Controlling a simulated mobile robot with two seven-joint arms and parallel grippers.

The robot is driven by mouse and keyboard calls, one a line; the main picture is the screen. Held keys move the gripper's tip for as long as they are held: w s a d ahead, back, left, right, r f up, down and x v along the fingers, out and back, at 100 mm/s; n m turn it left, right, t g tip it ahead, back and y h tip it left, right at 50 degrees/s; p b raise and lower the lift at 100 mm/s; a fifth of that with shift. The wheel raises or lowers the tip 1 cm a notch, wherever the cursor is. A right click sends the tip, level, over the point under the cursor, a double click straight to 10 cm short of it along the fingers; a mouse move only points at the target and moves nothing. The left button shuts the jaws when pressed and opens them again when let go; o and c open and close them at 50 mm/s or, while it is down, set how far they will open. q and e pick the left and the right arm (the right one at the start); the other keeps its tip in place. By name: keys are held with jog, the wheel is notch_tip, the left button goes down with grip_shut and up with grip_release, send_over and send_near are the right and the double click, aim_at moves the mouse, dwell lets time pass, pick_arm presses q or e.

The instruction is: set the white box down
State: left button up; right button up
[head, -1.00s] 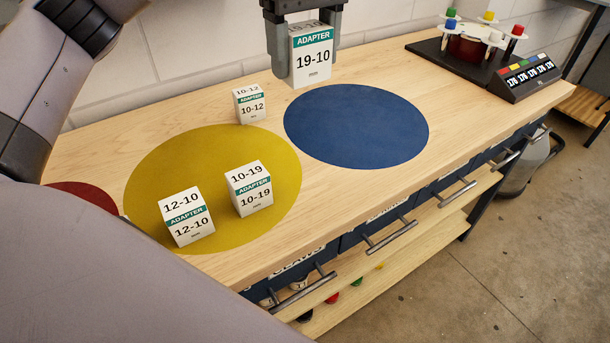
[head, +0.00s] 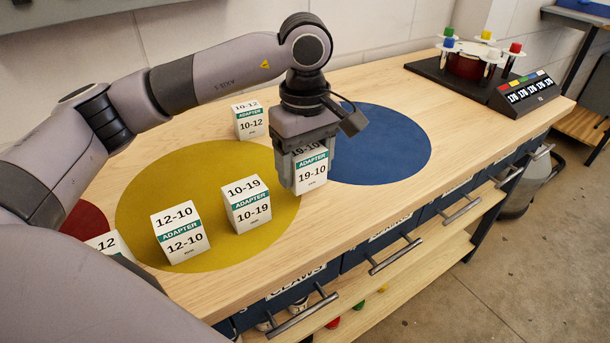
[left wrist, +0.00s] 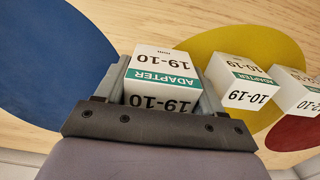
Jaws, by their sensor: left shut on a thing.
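The white box marked 19-10 (head: 313,174), with a green ADAPTER band, is between the fingers of my left gripper (head: 304,168). The gripper points down and is shut on it. The box appears at the right edge of the yellow disc (head: 190,160), near the blue disc (head: 395,150). I cannot tell whether its underside touches the bench. In the left wrist view the box (left wrist: 160,78) sits between both fingers, with the blue disc to its left and the yellow one to its right. My right gripper is not in view.
White boxes 10-19 (head: 246,206) and 12-10 (head: 181,235) stand on the yellow disc. Box 10-12 (head: 249,121) stands behind it. Another box (head: 108,243) is partly hidden at left by the red disc (head: 86,220). The blue disc is empty.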

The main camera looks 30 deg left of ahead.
aim_at(305, 178)
pick_arm(q)
jog(key=shift+f, duration=1.4)
jog(key=shift+f, duration=0.2)
jog(key=o, duration=1.2)
notch_tip(305, 178, up, 12)
jog(key=shift+r, duration=0.2)
